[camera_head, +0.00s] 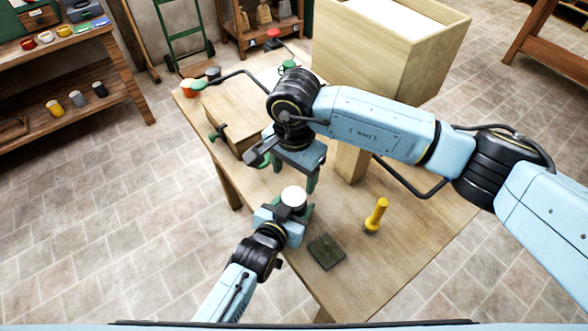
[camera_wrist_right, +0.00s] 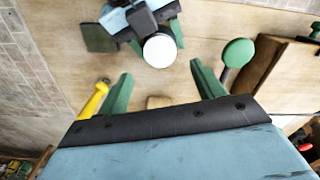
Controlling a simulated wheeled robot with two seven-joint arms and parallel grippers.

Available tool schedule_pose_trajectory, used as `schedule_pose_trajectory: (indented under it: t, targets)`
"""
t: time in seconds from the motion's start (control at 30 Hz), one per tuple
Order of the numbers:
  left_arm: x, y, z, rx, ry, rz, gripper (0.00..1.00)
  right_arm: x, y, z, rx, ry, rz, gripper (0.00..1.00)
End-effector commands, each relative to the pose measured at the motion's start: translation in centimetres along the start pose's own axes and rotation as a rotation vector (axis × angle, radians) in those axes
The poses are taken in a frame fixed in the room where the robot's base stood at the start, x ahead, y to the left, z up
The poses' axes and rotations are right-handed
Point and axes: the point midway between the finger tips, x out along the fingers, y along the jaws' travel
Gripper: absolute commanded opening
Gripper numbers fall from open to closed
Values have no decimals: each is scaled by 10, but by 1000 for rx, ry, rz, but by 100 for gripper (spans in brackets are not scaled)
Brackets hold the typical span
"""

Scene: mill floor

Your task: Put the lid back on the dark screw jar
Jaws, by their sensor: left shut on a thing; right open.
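My left gripper (camera_head: 290,218) is shut on the dark jar, whose round white top (camera_head: 293,195) faces up. Little of the jar's dark body shows between the fingers. The white top also shows in the right wrist view (camera_wrist_right: 160,50); I cannot tell whether it is a lid or the open mouth. My right gripper (camera_head: 308,180) is open, just beyond and above the jar. Its green fingers stand apart with nothing between them in the right wrist view (camera_wrist_right: 162,78). No separate lid can be made out for sure.
A yellow-handled tool (camera_head: 377,213) stands right of the jar, and a dark green pad (camera_head: 326,252) lies in front. A wooden box (camera_head: 230,108) with a green-knobbed clamp (camera_wrist_right: 238,52) is at the left. A large crate (camera_head: 385,50) stands behind. The table's right front is mostly clear.

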Motion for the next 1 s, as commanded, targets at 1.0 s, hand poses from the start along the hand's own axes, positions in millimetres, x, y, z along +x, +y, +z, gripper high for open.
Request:
schedule_pose_trajectory:
  t: [1.0]
  targets:
    - [0,0,0,0,1,0,0,58,0,1,-113,-3,2,67]
